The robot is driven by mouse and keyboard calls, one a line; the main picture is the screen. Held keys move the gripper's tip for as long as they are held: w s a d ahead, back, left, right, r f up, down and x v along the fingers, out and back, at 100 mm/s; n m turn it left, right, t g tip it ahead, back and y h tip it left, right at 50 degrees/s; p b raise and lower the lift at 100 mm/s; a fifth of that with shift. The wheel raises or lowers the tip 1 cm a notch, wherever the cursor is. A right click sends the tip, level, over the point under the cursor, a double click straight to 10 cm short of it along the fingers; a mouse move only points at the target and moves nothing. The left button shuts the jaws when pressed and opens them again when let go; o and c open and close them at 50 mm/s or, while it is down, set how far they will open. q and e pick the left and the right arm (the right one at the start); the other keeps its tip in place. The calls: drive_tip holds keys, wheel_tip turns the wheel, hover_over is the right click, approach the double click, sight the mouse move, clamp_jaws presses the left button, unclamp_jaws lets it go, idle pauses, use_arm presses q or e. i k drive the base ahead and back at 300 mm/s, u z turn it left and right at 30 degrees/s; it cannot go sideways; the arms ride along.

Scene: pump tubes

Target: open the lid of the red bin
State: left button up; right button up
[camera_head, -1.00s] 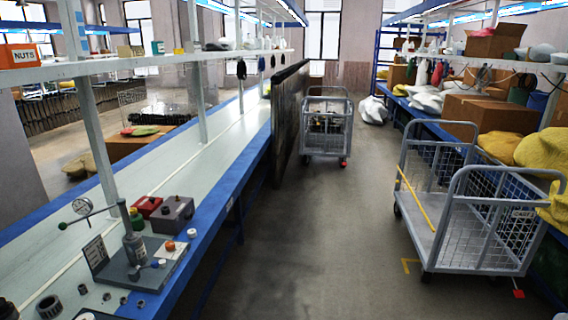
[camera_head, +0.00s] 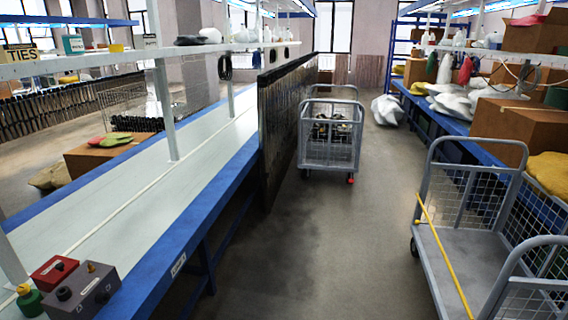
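No bin that I can identify as the red bin shows in the head view. Neither of my grippers is in view.
The long blue-edged workbench (camera_head: 150,205) runs along the left. A dark panel (camera_head: 285,125) stands at its far end. A mesh cart (camera_head: 331,137) stands beyond, and a large cart (camera_head: 455,262) stands at the right. The floor (camera_head: 320,250) between is clear.

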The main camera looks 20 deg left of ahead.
sight(54, 269)
drive_tip(key=u, duration=0.15)
drive_tip(key=i, duration=1.2)
drive_tip(key=u, duration=1)
drive_tip(key=i, duration=0.85)
drive_tip(key=u, duration=1.45)
drive_tip(key=i, duration=0.6)
drive_tip(key=u, duration=0.35)
